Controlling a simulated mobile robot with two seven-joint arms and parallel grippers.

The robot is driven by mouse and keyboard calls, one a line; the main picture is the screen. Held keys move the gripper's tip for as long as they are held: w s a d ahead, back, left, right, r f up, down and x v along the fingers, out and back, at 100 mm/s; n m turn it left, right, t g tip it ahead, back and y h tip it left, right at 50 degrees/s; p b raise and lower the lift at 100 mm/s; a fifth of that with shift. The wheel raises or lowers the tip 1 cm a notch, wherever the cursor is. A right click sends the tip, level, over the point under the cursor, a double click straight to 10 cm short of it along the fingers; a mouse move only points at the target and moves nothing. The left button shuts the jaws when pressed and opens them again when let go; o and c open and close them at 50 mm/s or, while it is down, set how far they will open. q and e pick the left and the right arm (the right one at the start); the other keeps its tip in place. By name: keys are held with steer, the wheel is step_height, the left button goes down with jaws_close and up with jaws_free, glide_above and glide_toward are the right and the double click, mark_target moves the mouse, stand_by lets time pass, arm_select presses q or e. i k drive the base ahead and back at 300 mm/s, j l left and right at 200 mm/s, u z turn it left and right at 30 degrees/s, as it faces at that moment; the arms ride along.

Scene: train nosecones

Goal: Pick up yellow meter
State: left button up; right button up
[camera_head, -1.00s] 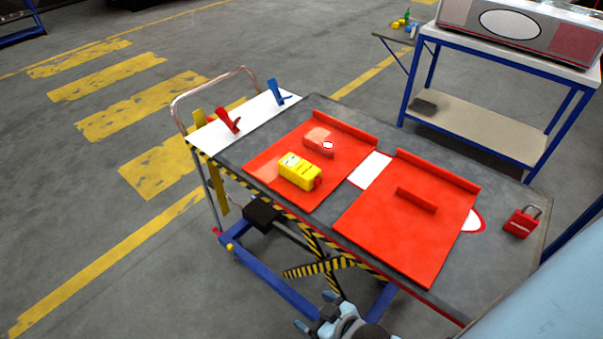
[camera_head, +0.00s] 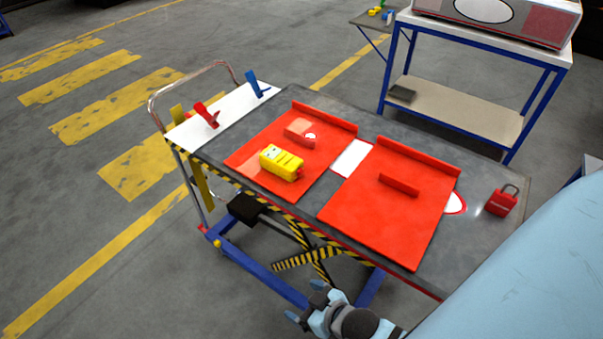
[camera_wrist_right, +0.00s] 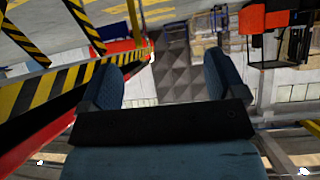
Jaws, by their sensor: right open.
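The yellow meter (camera_head: 281,163) lies on the left red panel (camera_head: 262,178) on top of the lift cart. Its reddish end points to the right. My right gripper (camera_head: 306,301) is at the bottom of the head view, below and in front of the cart's near edge, well apart from the meter. In the right wrist view my right gripper (camera_wrist_right: 168,85) has its two dark blue fingers spread wide with nothing between them. The meter is not seen in the wrist view. My left gripper is not in view.
A second red panel (camera_head: 400,225) with a raised bar lies to the right. A red padlock (camera_head: 501,201) sits at the table's right end. Red and blue clamps stand on the white board (camera_head: 228,120). The cart's striped edge (camera_wrist_right: 40,92) is close to my right gripper.

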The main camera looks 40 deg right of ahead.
mark_target(284, 164)
steer(key=i+z, duration=0.1)
steer(key=z, duration=1.05)
steer(key=i+j+z, duration=0.15)
steer(key=j+z, duration=0.7)
steer(key=z, duration=0.15)
steer(key=i+j, duration=0.05)
